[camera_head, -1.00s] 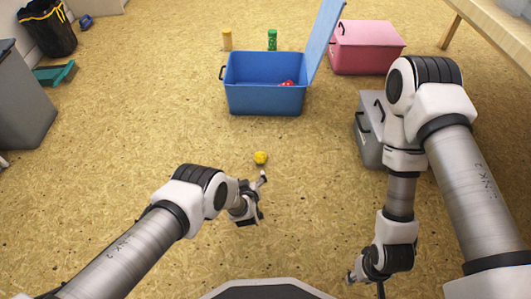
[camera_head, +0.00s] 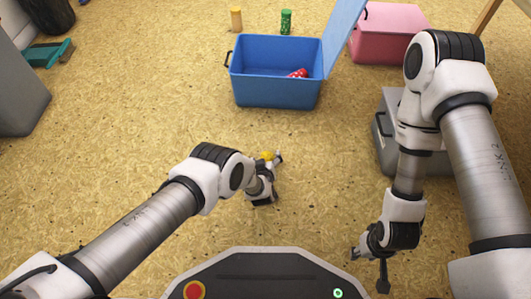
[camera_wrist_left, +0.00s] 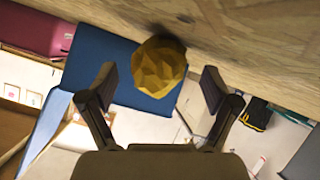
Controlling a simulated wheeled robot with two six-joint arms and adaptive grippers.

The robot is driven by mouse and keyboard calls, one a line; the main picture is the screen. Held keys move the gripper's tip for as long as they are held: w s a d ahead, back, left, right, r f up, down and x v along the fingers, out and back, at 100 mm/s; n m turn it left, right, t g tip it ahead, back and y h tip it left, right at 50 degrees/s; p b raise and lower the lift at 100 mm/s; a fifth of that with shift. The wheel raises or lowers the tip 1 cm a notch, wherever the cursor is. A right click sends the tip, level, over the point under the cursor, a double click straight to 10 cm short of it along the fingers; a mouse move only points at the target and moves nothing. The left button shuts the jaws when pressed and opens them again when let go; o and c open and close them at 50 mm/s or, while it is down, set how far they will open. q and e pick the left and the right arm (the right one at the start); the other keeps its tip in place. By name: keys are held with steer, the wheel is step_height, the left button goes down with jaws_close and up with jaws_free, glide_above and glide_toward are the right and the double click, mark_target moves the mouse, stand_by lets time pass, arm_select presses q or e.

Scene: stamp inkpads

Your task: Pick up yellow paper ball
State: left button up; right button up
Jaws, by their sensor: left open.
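The yellow paper ball (camera_head: 267,156) lies on the floor in front of the blue box, partly hidden behind my left gripper (camera_head: 270,172) in the head view. In the left wrist view the ball (camera_wrist_left: 159,66) is a crumpled, faceted lump just beyond the gap between the fingertips. My left gripper (camera_wrist_left: 157,85) is open and low near the floor, its fingers on either side of the line to the ball.
An open blue box (camera_head: 275,92) with a red item (camera_head: 298,73) inside stands behind the ball. A pink box (camera_head: 390,40) and a grey box (camera_head: 382,140) stand to the right. A yellow can (camera_head: 236,20) and a green can (camera_head: 286,22) stand behind the blue box. Floor between is clear.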

arm_select(q)
steer(key=c, duration=0.8)
steer(key=shift+r, duration=0.1)
